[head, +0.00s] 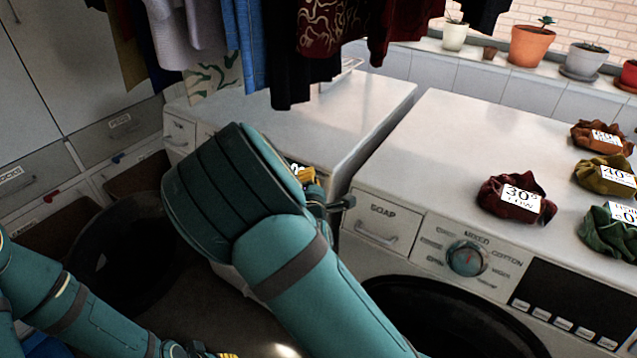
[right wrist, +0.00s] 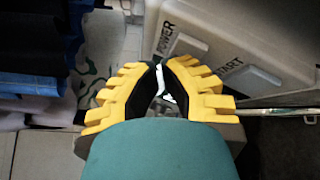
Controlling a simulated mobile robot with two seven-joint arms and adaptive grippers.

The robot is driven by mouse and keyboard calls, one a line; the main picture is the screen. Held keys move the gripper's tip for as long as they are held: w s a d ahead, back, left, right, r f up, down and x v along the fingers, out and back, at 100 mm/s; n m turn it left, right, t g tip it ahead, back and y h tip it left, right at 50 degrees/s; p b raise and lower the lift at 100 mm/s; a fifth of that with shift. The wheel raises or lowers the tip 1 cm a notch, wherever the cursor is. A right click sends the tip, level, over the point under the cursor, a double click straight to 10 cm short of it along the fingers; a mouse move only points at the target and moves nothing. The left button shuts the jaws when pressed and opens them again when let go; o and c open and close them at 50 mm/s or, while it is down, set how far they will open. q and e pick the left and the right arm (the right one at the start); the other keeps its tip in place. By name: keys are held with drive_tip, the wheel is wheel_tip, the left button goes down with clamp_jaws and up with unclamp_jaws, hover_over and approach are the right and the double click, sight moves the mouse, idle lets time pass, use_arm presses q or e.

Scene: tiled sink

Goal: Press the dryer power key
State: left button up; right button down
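The dryer (head: 310,115) appears to be the white machine at the left in the head view, its front mostly hidden by my right arm. The right wrist view shows a pale panel with a key labelled POWER (right wrist: 187,43) and, to its right, a key labelled START (right wrist: 258,74). My right gripper (right wrist: 159,66) has yellow fingers whose tips are nearly together, with nothing seen held. The tips show just below the POWER key in that view; I cannot tell contact. In the head view the right gripper (head: 306,176) is partly behind my arm. My left gripper (head: 208,352) is cut off at the bottom edge.
A second machine (head: 455,130) with a dial and SOAP drawer stands at the right, with several labelled cloth bundles (head: 515,198) on top. Clothes (head: 300,40) hang above the left machine. A dark round basket (head: 120,255) stands on the floor at left. Potted plants (head: 530,45) line the sill.

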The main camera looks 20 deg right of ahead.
drive_tip(key=shift+d, duration=0.1)
idle(0.3)
drive_tip(key=shift+s+a+r, duration=0.15)
drive_tip(key=shift+s+a, duration=0.15)
drive_tip(key=shift+a, duration=0.15)
drive_tip(key=shift+p, duration=0.3)
drive_tip(key=s+a+p, duration=0.1)
drive_tip(key=s+a+r+p, duration=0.1)
drive_tip(key=a, duration=0.1)
drive_tip(key=s+a+r, duration=0.1)
drive_tip(key=shift+s+a+p, duration=0.2)
drive_tip(key=shift+s+p, duration=0.05)
drive_tip(key=shift+p, duration=0.15)
idle(0.4)
